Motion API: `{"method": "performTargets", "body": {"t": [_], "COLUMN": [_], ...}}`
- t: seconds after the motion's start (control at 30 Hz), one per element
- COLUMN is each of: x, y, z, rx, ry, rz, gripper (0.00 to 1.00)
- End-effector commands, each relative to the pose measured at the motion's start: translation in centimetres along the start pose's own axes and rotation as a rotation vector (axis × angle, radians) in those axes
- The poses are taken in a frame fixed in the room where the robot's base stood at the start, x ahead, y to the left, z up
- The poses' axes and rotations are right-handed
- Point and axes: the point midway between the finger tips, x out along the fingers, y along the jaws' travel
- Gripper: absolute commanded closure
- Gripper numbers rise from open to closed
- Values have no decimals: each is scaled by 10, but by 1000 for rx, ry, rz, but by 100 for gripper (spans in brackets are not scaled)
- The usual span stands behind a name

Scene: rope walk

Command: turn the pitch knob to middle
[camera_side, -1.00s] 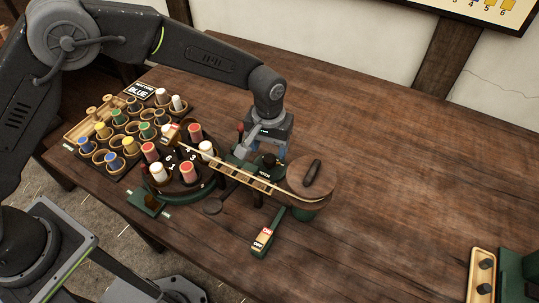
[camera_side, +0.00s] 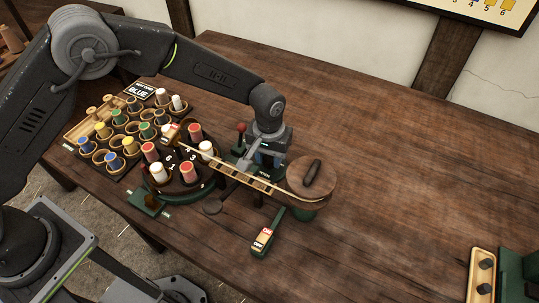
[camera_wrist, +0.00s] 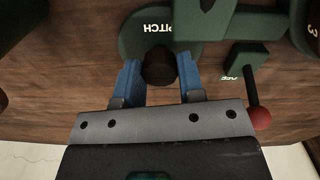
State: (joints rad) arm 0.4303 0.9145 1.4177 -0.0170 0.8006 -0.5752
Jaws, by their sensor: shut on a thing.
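The pitch knob (camera_wrist: 160,72) is a dark round knob on a green round base (camera_wrist: 130,38) lettered PITCH in the wrist view. My gripper (camera_wrist: 159,66) has its blue fingers on either side of the knob and is shut on it. In the side view, my gripper (camera_side: 266,160) is low behind the wooden rail, and the knob is hidden there by the gripper. No pointer or scale marks on the knob can be made out, so its setting cannot be told.
A red-tipped lever (camera_wrist: 260,118) stands close beside my gripper. A round wooden top (camera_side: 300,178) with a dark handle is to its right. A carousel of red and white spools (camera_side: 187,170) is to the left. An ON/OFF switch (camera_side: 263,240) is in front.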

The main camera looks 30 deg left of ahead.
Motion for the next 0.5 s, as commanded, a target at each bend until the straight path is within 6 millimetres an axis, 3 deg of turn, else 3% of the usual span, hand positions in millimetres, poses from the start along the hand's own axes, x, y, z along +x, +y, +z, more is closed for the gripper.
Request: {"method": "performTargets", "body": {"t": [0.17, 0.5], "x": [0, 0], "y": [0, 0], "z": [0, 0], "rx": [0, -194], "ry": [0, 2], "rz": [1, -1], "gripper": [88, 88]}}
